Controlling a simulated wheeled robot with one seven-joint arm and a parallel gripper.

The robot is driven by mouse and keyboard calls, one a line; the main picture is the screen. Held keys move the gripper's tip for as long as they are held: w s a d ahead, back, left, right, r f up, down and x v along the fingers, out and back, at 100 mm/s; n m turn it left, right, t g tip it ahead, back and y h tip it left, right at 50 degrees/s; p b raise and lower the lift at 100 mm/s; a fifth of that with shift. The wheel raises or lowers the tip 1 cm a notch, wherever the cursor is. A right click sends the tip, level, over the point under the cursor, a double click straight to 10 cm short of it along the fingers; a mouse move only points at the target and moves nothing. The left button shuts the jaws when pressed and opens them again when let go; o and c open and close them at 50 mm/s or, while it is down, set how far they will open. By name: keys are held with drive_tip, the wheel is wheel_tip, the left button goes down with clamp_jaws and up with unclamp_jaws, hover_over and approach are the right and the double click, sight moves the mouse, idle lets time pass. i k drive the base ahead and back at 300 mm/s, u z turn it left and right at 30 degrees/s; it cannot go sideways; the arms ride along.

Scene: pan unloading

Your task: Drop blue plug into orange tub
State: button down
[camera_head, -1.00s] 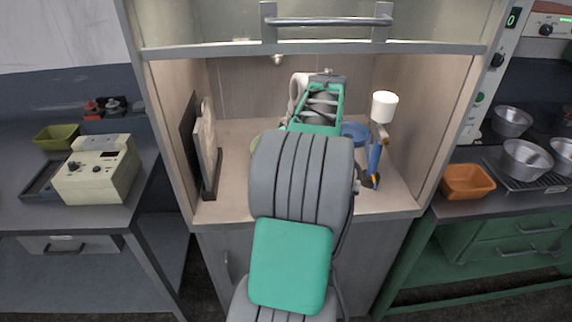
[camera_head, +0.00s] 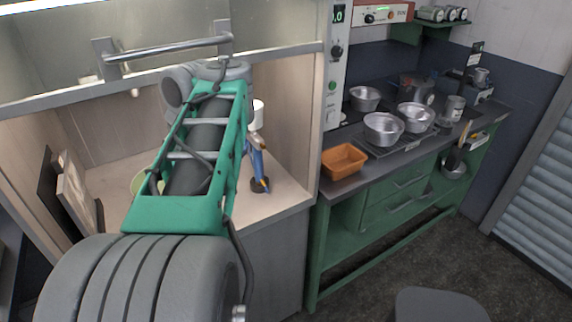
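The orange tub (camera_head: 345,161) is a small open box on the dark counter to the right of the hooded cabinet, near the counter's front edge. No blue plug can be made out for certain. A slim blue item with an orange tip (camera_head: 260,165) stands on the cabinet floor beside a white cylinder (camera_head: 257,114); I cannot tell what it is. My grey and green arm fills the left half of the view and reaches into the cabinet opening.
Several metal pots, one of them here (camera_head: 383,129), stand on the counter behind and right of the tub. The cabinet's right wall (camera_head: 288,130) stands between my arm and the tub. A dark grey rounded object (camera_head: 438,306) is at the bottom right. Open floor lies beyond.

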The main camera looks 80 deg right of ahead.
sight(343, 173)
drive_tip(key=z, duration=3.15)
